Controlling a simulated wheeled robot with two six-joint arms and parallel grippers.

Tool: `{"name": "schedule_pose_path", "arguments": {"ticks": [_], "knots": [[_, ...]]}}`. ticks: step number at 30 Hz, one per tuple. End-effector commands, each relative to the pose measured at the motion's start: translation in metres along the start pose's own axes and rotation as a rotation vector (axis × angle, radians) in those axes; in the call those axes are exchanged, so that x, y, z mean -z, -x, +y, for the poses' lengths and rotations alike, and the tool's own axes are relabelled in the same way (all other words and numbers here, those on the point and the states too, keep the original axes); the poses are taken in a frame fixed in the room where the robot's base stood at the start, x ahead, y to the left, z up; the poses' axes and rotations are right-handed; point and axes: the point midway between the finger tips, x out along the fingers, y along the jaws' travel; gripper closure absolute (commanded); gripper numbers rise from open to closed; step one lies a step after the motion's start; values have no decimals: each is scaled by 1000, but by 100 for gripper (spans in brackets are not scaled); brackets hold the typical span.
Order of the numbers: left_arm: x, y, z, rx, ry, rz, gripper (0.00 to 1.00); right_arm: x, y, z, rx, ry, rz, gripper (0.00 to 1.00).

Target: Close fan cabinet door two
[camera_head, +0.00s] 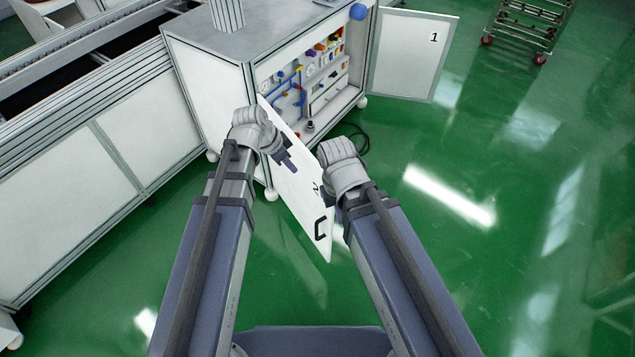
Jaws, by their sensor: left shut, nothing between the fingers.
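Fan cabinet door two (292,195) is a white panel swung open from the cabinet (205,90), slanting toward me in the middle of the head view. It bears a small black number 2 and a black handle (321,229) near its free end. My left gripper (291,165) is shut and empty, in front of the door's upper part; I cannot tell whether it touches. My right gripper (329,198) is at the door's right edge near the number, mostly hidden by its own wrist, so its jaw state does not show.
Door one (412,55), marked 1, stands open at the right. Coloured valves and pipes (305,75) show inside the cabinet. A black cable (359,140) lies on the floor by the cabinet. A wheeled cart (528,25) is at the top right. Green floor at the right is clear.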

Motion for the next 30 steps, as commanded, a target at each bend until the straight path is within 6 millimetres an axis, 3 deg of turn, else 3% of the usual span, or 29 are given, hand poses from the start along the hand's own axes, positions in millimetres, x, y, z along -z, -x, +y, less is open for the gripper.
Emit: {"name": "schedule_pose_path", "arguments": {"ticks": [5, 24, 30], "knots": [[-1, -13, 0, -1, 0, -1, 100, 1, -12, -1, 0, 0, 0, 100], [-2, -106, 0, -1, 1, -2, 100, 6, -99, -10, 0, 1, 0, 100], [26, -110, 0, -1, 0, -3, 100, 5, -92, -9, 0, 1, 0, 100]]}}
